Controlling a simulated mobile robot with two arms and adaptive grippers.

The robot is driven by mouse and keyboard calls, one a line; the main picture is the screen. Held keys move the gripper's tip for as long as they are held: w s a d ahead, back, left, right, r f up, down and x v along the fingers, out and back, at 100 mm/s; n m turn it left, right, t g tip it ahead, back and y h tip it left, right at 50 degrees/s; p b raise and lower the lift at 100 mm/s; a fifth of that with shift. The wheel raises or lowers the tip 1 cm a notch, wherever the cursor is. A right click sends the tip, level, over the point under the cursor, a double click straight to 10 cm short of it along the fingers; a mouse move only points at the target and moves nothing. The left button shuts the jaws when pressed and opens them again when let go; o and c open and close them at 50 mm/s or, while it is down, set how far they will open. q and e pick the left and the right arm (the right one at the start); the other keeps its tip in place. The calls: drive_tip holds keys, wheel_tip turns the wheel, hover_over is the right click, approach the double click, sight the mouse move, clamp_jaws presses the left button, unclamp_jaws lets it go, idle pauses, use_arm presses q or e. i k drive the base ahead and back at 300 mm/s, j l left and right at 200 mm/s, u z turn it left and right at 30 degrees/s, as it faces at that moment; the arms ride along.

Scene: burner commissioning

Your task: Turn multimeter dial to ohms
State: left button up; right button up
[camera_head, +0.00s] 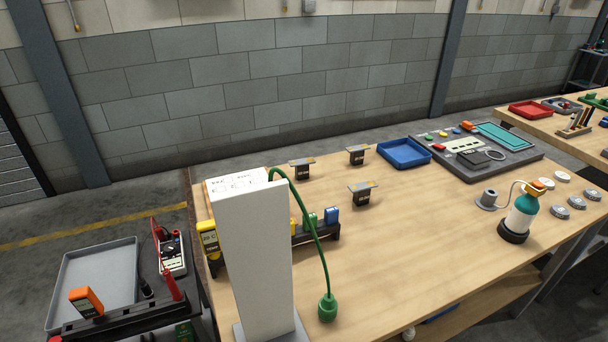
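A device that looks like the multimeter (173,256) lies on the dark cart at the lower left, just left of the wooden bench. It has a pale face, red edges and a dark round part that may be its dial. A red lead lies along its upper left side. It is too small to read the dial's setting. Neither of my grippers is in this view, and nothing touches the multimeter.
A grey tray (97,283), an orange device (86,301) and a red probe-like piece (173,284) are on the cart.

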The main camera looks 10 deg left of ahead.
sight(170, 250)
drive_tip(key=u, duration=1.25)
drive_tip(key=i+j+z, duration=0.2)
drive_tip(key=j, duration=0.35)
drive_tip(key=i+j+z, duration=0.1)
drive_tip(key=i+j, duration=0.1)
drive_tip(key=j, duration=0.1)
